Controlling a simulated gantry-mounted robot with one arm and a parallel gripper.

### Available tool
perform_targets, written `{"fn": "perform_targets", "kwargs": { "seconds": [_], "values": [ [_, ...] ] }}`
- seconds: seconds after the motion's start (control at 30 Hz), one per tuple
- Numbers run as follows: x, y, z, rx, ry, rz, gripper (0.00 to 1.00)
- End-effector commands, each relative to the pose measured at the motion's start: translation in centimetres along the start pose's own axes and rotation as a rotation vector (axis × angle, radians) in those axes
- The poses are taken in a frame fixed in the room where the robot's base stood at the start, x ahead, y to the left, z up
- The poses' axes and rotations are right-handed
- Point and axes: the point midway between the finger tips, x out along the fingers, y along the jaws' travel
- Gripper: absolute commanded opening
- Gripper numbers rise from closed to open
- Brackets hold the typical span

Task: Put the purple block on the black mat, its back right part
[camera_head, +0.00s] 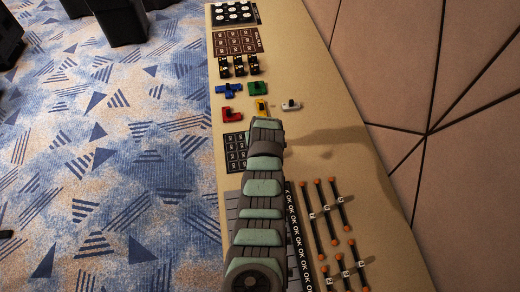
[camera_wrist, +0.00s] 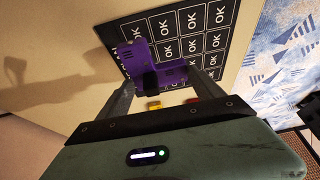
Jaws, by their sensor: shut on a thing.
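The purple block (camera_wrist: 140,57) is held between the fingers of my gripper (camera_wrist: 162,84) in the wrist view, with a dark part at its middle. It appears in front of the black mat (camera_wrist: 216,42), which is marked with white OK cells. I cannot tell whether it touches the mat. In the head view the black mat (camera_head: 236,147) lies at the left side of the table, partly covered by my arm.
Blue (camera_head: 229,90), green (camera_head: 258,88), red (camera_head: 231,114), yellow (camera_head: 261,105) and white (camera_head: 291,104) blocks lie beyond the mat. A brown mat (camera_head: 237,41) is farther back. Several orange-tipped rods (camera_head: 316,222) lie at the front right. The table's right middle is clear.

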Motion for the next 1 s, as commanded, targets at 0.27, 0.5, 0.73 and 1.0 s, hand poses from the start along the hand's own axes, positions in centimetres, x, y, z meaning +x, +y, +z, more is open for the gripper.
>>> {"fn": "perform_targets", "kwargs": {
  "seconds": [0.27, 0.5, 0.73, 1.0],
  "values": [
    [1.4, 0.0, 0.3, 0.000, 0.005, 0.000, 0.22],
    [3.1, 0.0, 1.3, 0.001, -0.002, -0.001, 0.22],
    [4.7, 0.1, 1.8, 0.001, 0.002, 0.001, 0.22],
    [4.7, 0.1, 1.8, 0.000, 0.003, 0.001, 0.22]
  ]
}}
